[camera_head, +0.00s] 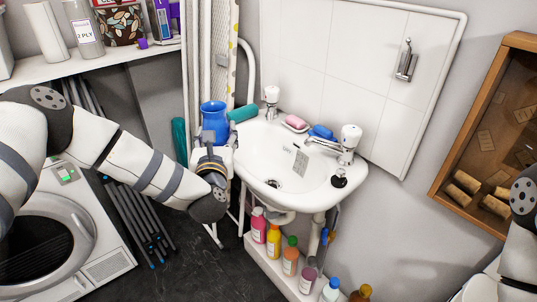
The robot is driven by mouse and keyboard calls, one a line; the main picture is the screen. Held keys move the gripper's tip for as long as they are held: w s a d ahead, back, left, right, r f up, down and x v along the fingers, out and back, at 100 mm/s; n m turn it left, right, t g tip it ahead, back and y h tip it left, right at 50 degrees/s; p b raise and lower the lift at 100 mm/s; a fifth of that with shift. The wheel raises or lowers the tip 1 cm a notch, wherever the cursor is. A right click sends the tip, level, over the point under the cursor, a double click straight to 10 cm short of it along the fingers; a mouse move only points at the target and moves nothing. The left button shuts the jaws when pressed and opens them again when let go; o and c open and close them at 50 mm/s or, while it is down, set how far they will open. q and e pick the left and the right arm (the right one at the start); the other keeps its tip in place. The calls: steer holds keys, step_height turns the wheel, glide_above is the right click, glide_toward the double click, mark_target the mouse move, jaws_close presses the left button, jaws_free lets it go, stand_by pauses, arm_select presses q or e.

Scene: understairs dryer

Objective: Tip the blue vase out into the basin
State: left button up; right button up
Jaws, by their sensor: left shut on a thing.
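The blue vase (214,117) stands upright at the left side of the white basin (262,150). My left gripper (213,150) is shut on the vase at its lower part, and hides the vase's bottom. The vase's open mouth faces up; I cannot see what is inside. Vase and gripper are just left of the basin's rim, and I cannot tell whether they touch it. The basin's bowl is open, with a drain and a small grey card-like thing in it. My right arm shows at the right edge; its gripper is out of view.
A teal cylinder (243,113) lies behind the vase at the basin's back left corner. Taps (347,142), pink soap (295,122), a blue item (321,131) and a dark stopper (339,178) are on the rim. Several bottles (290,256) stand below. A wooden cork-filled case (490,130) hangs right.

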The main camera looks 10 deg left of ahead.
arm_select(q)
steer(key=shift+d+r+m, duration=0.2)
steer(key=shift+r+m, duration=0.05)
steer(key=shift+m, duration=0.05)
